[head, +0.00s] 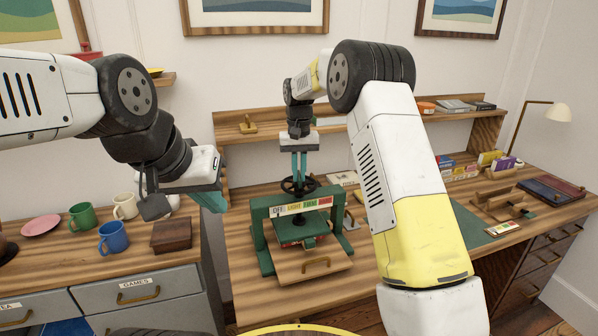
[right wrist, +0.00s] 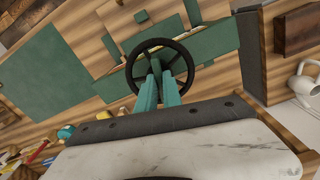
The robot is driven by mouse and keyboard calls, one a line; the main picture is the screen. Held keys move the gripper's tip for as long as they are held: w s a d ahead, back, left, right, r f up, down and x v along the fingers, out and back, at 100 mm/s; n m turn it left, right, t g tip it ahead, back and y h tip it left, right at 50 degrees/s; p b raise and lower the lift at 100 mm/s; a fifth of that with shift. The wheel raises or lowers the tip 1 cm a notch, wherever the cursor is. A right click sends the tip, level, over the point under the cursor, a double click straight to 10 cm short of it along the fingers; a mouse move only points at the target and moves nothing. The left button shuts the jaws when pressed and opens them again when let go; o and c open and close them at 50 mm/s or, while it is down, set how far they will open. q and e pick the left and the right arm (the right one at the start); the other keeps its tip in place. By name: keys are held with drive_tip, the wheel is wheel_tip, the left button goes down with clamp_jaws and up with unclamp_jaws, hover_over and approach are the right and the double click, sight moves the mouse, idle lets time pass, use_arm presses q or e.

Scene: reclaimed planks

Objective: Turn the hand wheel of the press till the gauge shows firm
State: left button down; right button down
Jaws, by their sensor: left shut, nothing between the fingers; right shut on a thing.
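The press (head: 262,228) is a green frame on the plank desk, with a black hand wheel (head: 287,185) on top. Its gauge (head: 301,206) is a strip with white, yellow, green and red parts; OFF, LIGHT and FIRM seem to be written on it. I cannot make out where its pointer stands. My right gripper (head: 299,178) points down from above, its teal fingers shut on the wheel. In the right wrist view the fingers (right wrist: 158,78) reach the wheel (right wrist: 191,66) near its middle. My left gripper (head: 214,201) is shut and empty, left of the press.
A wooden board with a handle (head: 318,264) lies at the press's front. Mugs (head: 113,236), a pink plate (head: 42,226) and a dark wooden box (head: 171,236) stand on the left cabinet. A green mat (head: 470,225) and a lamp (head: 556,111) are at right. My right forearm hides part of the desk.

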sight(299, 175)
drive_tip(key=shift+m, duration=0.6)
drive_tip(key=c, duration=1.5)
unclamp_jaws()
drive_tip(key=shift+r, duration=3.9)
